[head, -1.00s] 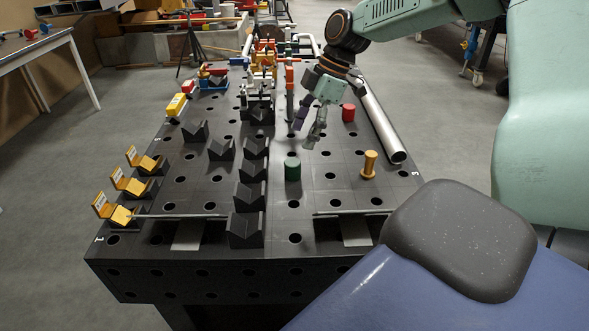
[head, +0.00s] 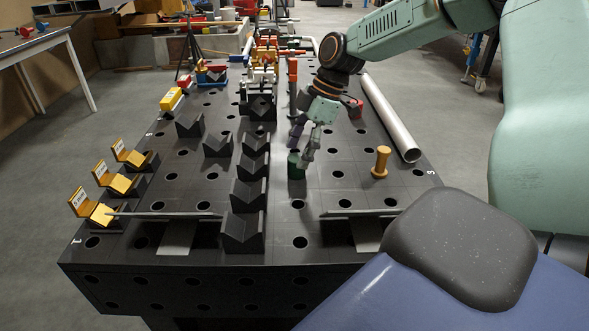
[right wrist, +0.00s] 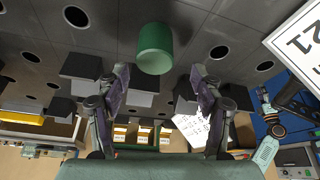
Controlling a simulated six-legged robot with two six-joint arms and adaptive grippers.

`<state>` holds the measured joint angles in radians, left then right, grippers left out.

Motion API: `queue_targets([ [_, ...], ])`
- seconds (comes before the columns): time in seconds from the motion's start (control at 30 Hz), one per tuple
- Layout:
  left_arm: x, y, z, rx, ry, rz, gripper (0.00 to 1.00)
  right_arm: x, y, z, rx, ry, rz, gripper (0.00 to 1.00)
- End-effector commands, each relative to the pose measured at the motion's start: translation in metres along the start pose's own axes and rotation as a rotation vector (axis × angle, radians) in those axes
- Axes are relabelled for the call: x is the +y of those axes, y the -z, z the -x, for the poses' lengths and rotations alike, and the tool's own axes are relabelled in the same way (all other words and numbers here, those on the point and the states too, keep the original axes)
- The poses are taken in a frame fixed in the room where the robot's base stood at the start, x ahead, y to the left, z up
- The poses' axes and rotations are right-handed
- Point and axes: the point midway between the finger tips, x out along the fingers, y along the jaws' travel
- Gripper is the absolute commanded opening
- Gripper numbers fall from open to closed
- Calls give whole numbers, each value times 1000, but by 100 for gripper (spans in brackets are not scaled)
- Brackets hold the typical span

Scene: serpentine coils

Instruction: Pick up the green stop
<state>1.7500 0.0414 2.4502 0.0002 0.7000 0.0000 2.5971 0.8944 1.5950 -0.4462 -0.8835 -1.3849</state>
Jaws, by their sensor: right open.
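The green stop (head: 296,167) is a short upright cylinder standing on the black perforated table (head: 330,195). In the right wrist view the green stop (right wrist: 154,50) is at the top middle, ahead of the fingertips and in line with the gap between them. My right gripper (head: 302,150) is open and empty just above and beside the stop, and its fingers partly cover it in the head view. Both fingers of the right gripper (right wrist: 158,75) show spread apart in the right wrist view.
A row of black V-blocks (head: 248,195) stands left of the stop. A yellow stop (head: 381,162) and a partly hidden red stop (head: 356,108) stand to the right. A metal tube (head: 392,118) lies along the table's right side.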

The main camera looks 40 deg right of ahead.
Motion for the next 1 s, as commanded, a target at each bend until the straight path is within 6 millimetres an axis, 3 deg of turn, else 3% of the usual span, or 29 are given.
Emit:
queue_targets([
  [0.03, 0, 0, -5, 0, 0, -1, 67, -2, -3, -12, -1, 4, -1, 66],
  [0.2, 0, 0, -12, 0, 0, -2, 67, -1, -4, -33, -3, 2, -2, 66],
  [0.53, 0, 0, -12, 0, 0, -1, 67, 1, -3, -37, 0, 0, -2, 66],
  [1.0, 0, 0, -12, 0, 0, -1, 67, 2, -3, -36, 0, -2, -2, 26],
])
